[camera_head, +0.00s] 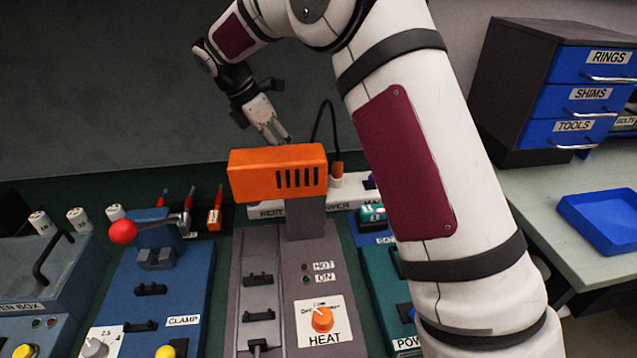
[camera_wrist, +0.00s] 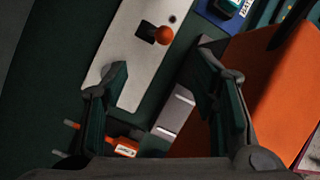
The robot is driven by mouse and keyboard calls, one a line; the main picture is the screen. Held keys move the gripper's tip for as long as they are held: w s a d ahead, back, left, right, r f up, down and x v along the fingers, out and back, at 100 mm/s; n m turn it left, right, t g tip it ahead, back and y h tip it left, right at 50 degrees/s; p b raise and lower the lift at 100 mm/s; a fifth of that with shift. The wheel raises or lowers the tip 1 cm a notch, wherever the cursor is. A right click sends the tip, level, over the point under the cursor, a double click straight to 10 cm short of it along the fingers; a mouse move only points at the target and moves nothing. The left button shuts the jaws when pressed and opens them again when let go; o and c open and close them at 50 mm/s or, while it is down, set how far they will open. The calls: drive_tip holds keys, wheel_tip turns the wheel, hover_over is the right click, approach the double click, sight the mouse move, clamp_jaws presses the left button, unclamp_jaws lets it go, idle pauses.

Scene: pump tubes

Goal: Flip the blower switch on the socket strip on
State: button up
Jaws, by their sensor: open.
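The white socket strip (camera_head: 267,209) lies behind the orange heater head, which hides much of it; a "HEAT" label and part of a "...OWER" label show. An orange plug (camera_head: 337,168) with a black cable stands on the strip. In the wrist view the strip (camera_wrist: 140,75) runs between and ahead of the fingers, with an orange round-topped piece (camera_wrist: 164,35) beside a dark square on it. I cannot tell which piece is the blower switch. My gripper (camera_head: 279,139) points down just behind the heater head; it is open and empty in the wrist view (camera_wrist: 165,66).
The orange heater head (camera_head: 250,176) stands close in front of my gripper and fills the right of the wrist view (camera_wrist: 265,85). Red-handled tools (camera_head: 215,217) are left of the strip. A red-knobbed clamp lever (camera_head: 123,232) stands further left. Blue drawers (camera_head: 590,65) are at right.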

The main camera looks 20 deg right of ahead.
drive_tip(key=x, duration=1.4)
drive_tip(key=shift+d+p, duration=0.15)
drive_tip(key=shift+p, duration=0.15)
drive_tip(key=shift+r, duration=0.1)
drive_tip(key=shift+c, duration=0.6)
